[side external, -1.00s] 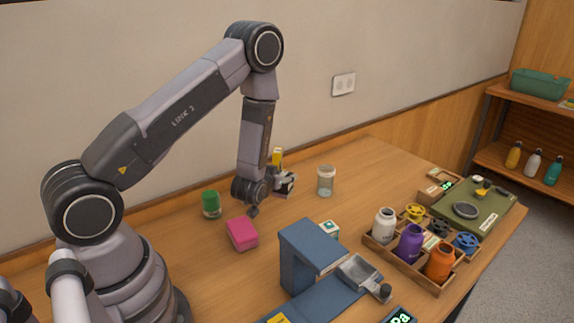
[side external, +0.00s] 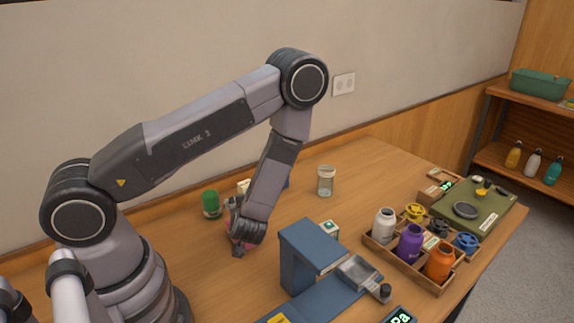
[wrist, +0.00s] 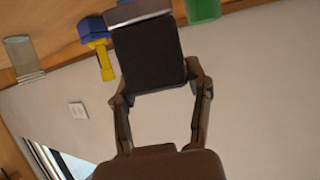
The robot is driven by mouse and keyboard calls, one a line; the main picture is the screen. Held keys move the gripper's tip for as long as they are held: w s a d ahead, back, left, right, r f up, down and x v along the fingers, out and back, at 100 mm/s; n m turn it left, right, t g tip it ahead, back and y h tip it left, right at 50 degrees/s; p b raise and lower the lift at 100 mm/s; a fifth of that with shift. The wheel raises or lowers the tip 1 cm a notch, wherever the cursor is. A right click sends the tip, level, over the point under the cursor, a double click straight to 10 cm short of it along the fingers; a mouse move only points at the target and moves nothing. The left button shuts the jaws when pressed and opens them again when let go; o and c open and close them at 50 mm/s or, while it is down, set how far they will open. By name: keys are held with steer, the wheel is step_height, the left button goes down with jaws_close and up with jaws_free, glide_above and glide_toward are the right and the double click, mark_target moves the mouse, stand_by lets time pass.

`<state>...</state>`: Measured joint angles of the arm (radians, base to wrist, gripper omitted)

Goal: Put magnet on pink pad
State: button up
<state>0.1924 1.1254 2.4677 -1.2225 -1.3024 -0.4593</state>
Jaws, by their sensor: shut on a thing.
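My gripper (side external: 234,205) points toward the wall, low over the far side of the pink pad (side external: 233,241). My wrist hides much of the pad in the side view. In the wrist view my gripper (wrist: 158,84) is shut on a dark block with a pale grey end, which I take to be the magnet (wrist: 147,52). A small pale piece of it (side external: 243,186) shows beyond the fingers in the side view. The block is apart from the pad as far as I can see, but the view is partly blocked.
A green jar (side external: 211,204) stands just left of my gripper. A glass jar (side external: 326,181) stands to the right. A blue and yellow thing (wrist: 97,38) shows near the wall in the wrist view. A blue stand (side external: 305,255) and a wooden bottle tray (side external: 412,272) stand farther right.

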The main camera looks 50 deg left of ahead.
steer(key=shift+f, duration=1.15)
steer(key=shift+f, duration=0.1)
steer(key=o, duration=1.2)
steer(key=shift+o, duration=0.2)
steer(key=shift+d+r, duration=0.2)
steer(key=shift+d, duration=0.05)
steer(key=v, duration=1.1)
steer(key=shift+s+d, duration=0.15)
steer(key=shift+s, duration=0.05)
